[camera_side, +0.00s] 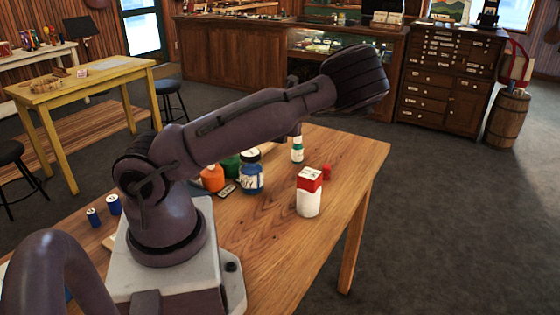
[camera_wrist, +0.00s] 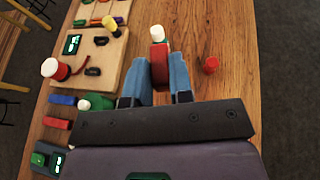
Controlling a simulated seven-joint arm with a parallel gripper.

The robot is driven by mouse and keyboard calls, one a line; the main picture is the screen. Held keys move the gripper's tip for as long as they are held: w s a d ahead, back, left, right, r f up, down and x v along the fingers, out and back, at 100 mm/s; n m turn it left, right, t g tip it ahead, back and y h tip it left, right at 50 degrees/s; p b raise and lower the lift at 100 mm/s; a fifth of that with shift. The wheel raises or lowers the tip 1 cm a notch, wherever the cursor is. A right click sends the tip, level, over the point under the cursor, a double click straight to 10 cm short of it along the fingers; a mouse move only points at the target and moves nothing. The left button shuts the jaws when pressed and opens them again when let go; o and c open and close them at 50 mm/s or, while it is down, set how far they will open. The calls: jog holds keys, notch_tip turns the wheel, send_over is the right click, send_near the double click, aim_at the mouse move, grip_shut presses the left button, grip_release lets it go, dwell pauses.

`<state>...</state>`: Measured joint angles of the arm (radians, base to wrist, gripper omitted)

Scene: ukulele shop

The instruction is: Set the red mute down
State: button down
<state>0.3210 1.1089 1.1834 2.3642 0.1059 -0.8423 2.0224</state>
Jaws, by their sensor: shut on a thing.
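In the wrist view my gripper (camera_wrist: 162,85) has its two blue fingers closed on a red block, the red mute (camera_wrist: 159,64), whose far end shows between the fingertips. A white-topped item (camera_wrist: 157,33) is just beyond the mute. In the side view my arm hides the gripper, and I cannot make out the held mute there.
A small red piece (camera_wrist: 210,65) stands to the right, near the table edge. A white-and-red container (camera_side: 309,193), a green-and-white bottle (camera_side: 297,149) and a blue jar (camera_side: 252,178) stand on the table (camera_side: 252,238). A wooden board (camera_wrist: 118,62) with small items lies left. Bare wood lies to the right.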

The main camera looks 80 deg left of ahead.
jog(key=n+g+y, duration=0.2)
jog(key=n+g, duration=0.5)
send_over(266, 214)
notch_tip(266, 214, down, 9)
jog(key=shift+g, duration=0.3)
notch_tip(266, 214, down, 4)
jog(key=shift+s+f, duration=0.1)
jog(key=shift+f, duration=2.1)
jog(key=c, duration=1)
grip_release()
jog(key=shift+f, duration=0.1)
